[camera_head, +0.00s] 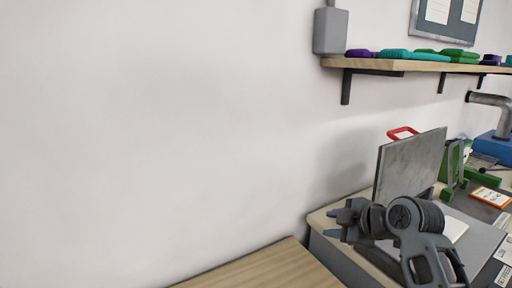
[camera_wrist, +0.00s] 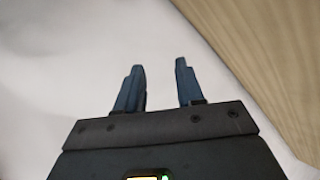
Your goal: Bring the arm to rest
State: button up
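My gripper (camera_wrist: 160,65) shows in the wrist view with its two dark blue fingers apart and nothing between them. Beyond the fingers are a pale wall surface and a wooden edge. In the head view my gripper (camera_head: 331,224) is at the lower right, pointing left, with my folded arm behind it. It is in front of the end of a workbench. I cannot tell from the head view whether it touches anything.
A wooden surface (camera_head: 265,270) lies at the bottom. A grey upright panel (camera_head: 409,165) stands on the workbench (camera_head: 318,220) close behind my arm. Green items (camera_head: 484,182) lie farther right. A shelf (camera_head: 385,65) with coloured bundles hangs above. The left side shows bare wall.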

jog(key=s+f+m+t+h, duration=0.1)
jog(key=s+f+m, duration=0.2)
jog(key=s+f, duration=0.2)
jog(key=s+a+f+m+t+h, duration=0.1)
jog(key=s+f+m, duration=0.3)
jog(key=s, duration=0.8)
jog(key=s+f+m+t, duration=0.1)
jog(key=s+f+m, duration=0.2)
jog(key=s+f, duration=0.3)
jog(key=shift+s+a+f+h, duration=0.1)
jog(key=shift+s+a+h, duration=0.1)
jog(key=shift+s, duration=0.65)
jog(key=shift+s+a+h, duration=0.15)
jog(key=shift+s+h, duration=0.05)
jog(key=shift+s, duration=0.6)
jog(key=s+d+r+m+t+h, duration=0.1)
jog(key=s+m, duration=0.1)
jog(key=s, duration=0.6)
jog(key=s+d+r+m+h, duration=0.1)
jog(key=s+r+m, duration=0.1)
jog(key=s, duration=0.6)
jog(key=s+d+r+m+t, duration=0.1)
jog(key=s+d+r+m, duration=0.1)
jog(key=s+r, duration=0.8)
jog(key=shift+d+v, duration=0.2)
jog(key=shift+v, duration=0.75)
